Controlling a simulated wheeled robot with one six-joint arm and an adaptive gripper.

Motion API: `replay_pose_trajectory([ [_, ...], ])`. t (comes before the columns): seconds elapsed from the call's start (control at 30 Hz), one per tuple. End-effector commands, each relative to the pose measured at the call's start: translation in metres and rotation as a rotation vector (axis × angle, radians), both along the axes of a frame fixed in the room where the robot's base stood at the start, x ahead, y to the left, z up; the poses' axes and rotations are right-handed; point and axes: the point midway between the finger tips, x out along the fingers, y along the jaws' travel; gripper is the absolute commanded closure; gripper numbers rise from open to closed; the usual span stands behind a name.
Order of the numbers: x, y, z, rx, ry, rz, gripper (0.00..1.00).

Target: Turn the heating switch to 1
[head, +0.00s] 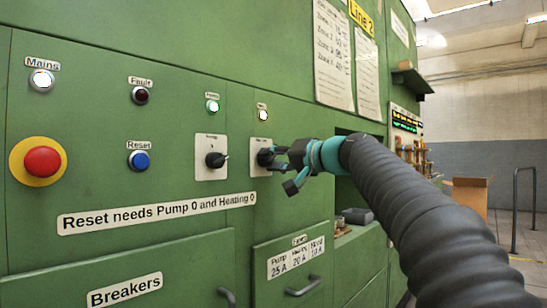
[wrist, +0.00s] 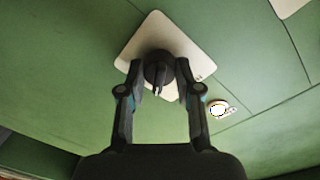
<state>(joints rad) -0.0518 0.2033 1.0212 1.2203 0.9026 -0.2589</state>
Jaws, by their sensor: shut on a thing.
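The heating switch is a black rotary knob (wrist: 158,70) on a pale square plate (wrist: 185,45) in the wrist view. My gripper (wrist: 160,78) is shut on this knob, one finger on each side. In the head view my gripper (head: 270,158) reaches in from the right and covers most of the knob. The plate (head: 258,145) shows at its edges. Its lettering is too small to read, and the pointer's setting against the marks cannot be told.
Another black rotary switch (head: 215,160) is just left. A green lamp (head: 212,105), blue reset button (head: 139,160), red mushroom button (head: 42,161) and white mains lamp (head: 41,80) share the panel. An open recess with a ledge (head: 352,232) lies right of my gripper.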

Motion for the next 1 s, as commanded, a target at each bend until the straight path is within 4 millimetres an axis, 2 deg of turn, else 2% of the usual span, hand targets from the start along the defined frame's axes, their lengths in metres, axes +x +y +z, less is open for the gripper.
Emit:
replay_pose_trajectory([
  [0.6, -0.0007, 0.0012, -0.0003, 0.025, 0.034, 0.005, 1.0],
  [0.63, -0.0007, 0.0012, -0.0003, 0.025, 0.034, 0.005, 0.59],
  [0.7, -0.0006, 0.0009, -0.0003, 0.025, 0.033, 0.003, 0.41],
  [1.0, 0.0001, -0.0016, -0.0001, 0.025, 0.031, -0.001, 0.41],
])
